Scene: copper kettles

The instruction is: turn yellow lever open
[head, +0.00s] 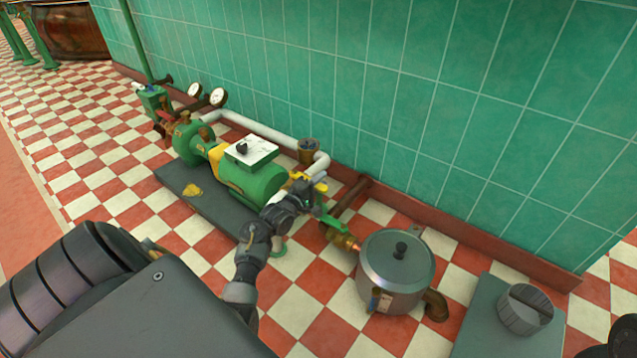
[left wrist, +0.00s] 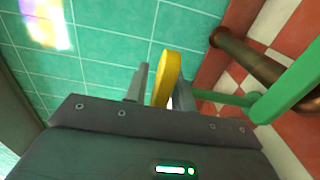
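The yellow lever (left wrist: 168,75) stands between the two fingers of my left gripper (left wrist: 164,88) in the left wrist view. A narrow gap shows on each side of it, so the fingers are apart around it and not clamped. In the head view, my left gripper (head: 305,192) is at the pipe fitting right of the green pump motor. Small yellow parts of the lever (head: 299,175) show beside it there, and the rest is hidden by the gripper. My right gripper is not seen; only dark rounded parts show at the lower right corner.
A green pump motor (head: 252,178) sits on a dark base plate (head: 225,207). The green tiled wall (head: 400,100) is close behind. A brown pipe (left wrist: 248,55) runs near the fingers.

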